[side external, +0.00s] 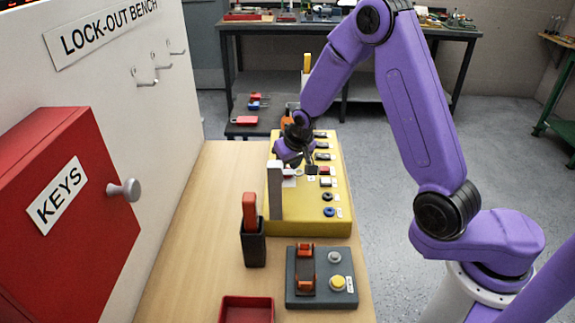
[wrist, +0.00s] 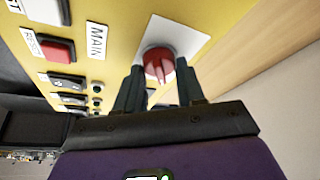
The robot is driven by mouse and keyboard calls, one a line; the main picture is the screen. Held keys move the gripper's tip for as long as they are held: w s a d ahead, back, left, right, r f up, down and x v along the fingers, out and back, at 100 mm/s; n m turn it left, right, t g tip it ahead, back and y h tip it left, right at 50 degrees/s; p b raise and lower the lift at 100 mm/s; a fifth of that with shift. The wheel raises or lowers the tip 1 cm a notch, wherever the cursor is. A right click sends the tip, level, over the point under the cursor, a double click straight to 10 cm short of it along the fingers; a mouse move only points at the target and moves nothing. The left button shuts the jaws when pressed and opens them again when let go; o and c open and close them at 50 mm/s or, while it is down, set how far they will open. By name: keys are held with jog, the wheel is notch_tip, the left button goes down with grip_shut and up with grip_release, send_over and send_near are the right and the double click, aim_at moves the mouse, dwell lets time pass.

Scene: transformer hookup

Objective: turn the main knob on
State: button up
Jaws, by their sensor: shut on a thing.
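The main knob (wrist: 159,58) is red and round with a raised grip bar, on a white plate beside the "MAIN" label (wrist: 97,40) in the wrist view. The bar runs nearly up and down in that picture, slightly tilted. My gripper (wrist: 160,75) has its two dark fingers on either side of the knob, shut on it. In the side external view, my gripper is low over the yellow panel (side external: 305,215), and its wrist hides most of the knob.
A red "RESET" button (wrist: 57,49) and several switches sit near the knob. A grey upright block (side external: 275,190) stands at the panel's left edge. A black holder (side external: 253,243) with an orange-handled item and a grey button box (side external: 322,290) are in front. Bare wood (side external: 190,240) lies left.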

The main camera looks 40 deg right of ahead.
jog(key=shift+m+g+h, duration=0.3)
jog(key=shift+m+h, duration=0.4)
jog(key=shift+m, duration=1.3)
jog(key=o, duration=1)
jog(key=shift+n, duration=0.3)
jog(key=shift+n+y, duration=0.6)
jog(key=shift+n, duration=0.9)
jog(key=shift+d+t, duration=0.1)
jog(key=shift+t, duration=0.3)
jog(key=shift+n+y, duration=0.8)
jog(key=shift+n, duration=1.2)
jog(key=shift+d+n+y, duration=0.15)
jog(key=shift+n+y, duration=0.55)
jog(key=shift+n, duration=1.1)
